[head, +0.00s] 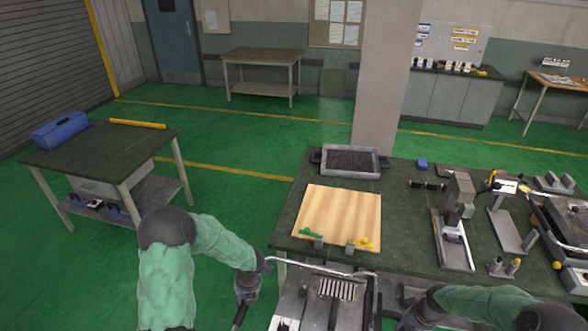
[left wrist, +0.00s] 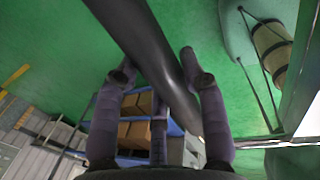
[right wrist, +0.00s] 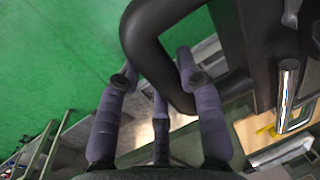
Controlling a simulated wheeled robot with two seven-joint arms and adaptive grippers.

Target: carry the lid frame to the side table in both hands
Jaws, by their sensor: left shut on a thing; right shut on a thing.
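The lid frame (head: 322,266) shows at the bottom of the head view as a bent chrome tube with dark parts, in front of the work table. My left gripper (head: 247,290) is at its left end; in the left wrist view its fingers (left wrist: 164,80) are shut around a thick dark bar (left wrist: 140,35). My right gripper (head: 412,316) is low at its right end, partly cut off; in the right wrist view its fingers (right wrist: 158,82) are shut on a black loop handle (right wrist: 145,45). A dark-topped side table (head: 95,150) stands at the left.
The side table holds a blue toolbox (head: 60,130) and a yellow bar (head: 137,124); its front part is bare. Green floor (head: 225,190) is open between it and the work table (head: 400,240), which carries a wooden board (head: 340,210), a tray and tools. A pillar (head: 380,80) rises behind.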

